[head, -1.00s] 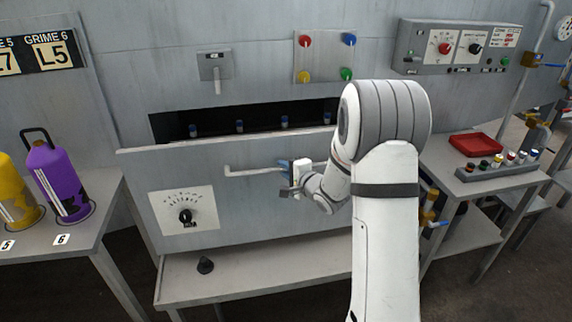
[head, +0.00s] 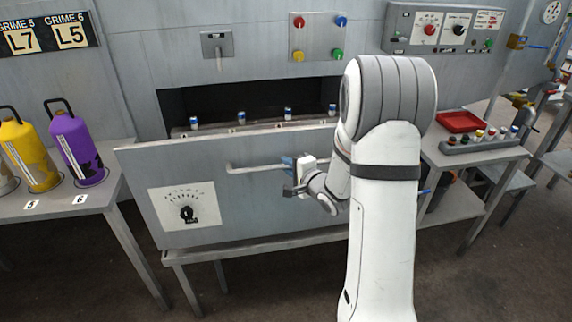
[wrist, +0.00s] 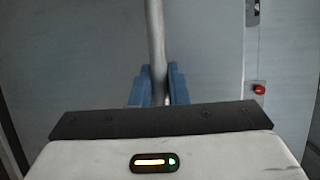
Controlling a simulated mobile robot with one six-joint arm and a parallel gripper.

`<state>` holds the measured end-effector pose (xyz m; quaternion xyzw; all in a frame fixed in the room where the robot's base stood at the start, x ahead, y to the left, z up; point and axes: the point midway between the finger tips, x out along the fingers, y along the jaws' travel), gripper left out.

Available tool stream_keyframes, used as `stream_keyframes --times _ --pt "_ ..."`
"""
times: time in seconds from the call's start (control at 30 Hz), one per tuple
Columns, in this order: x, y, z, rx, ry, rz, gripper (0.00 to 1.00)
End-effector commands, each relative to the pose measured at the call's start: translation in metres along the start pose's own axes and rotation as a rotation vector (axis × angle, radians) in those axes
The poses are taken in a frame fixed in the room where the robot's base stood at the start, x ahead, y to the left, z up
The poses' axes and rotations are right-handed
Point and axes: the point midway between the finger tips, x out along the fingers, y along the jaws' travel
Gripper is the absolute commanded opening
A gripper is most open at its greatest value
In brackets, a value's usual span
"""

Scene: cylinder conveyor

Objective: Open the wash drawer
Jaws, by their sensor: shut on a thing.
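The wash drawer (head: 235,207) is a wide grey front panel with a dial, and it stands out from the machine wall with a dark opening behind it. Its bar handle (head: 255,168) runs across the upper part of the panel. My gripper (head: 290,170) is shut on the handle near its right part. In the wrist view the handle (wrist: 156,50) passes between the blue fingers (wrist: 158,88). The right end of the drawer is hidden behind my arm.
Several small white-and-blue cylinders (head: 241,118) stand in a row behind the drawer's top edge. A side table with yellow and purple bottles (head: 76,145) is at left. A table with a red tray (head: 459,121) is at right. Grey floor shows in front.

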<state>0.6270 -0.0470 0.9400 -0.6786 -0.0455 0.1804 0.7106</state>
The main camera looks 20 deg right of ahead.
Motion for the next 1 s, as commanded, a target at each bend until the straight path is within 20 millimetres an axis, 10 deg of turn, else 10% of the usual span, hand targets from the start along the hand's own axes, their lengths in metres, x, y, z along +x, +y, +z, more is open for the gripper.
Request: stream_keyframes --times 0.27,0.3,0.53,1.0 --pt "-0.001 0.0 -0.001 0.0 0.0 0.0 0.0" --pt "-0.001 0.0 -0.001 0.0 0.0 0.0 0.16" --pt "-0.001 0.0 -0.002 0.0 0.003 0.0 0.35" --pt "-0.028 0.0 -0.003 0.001 0.007 -0.001 0.36"
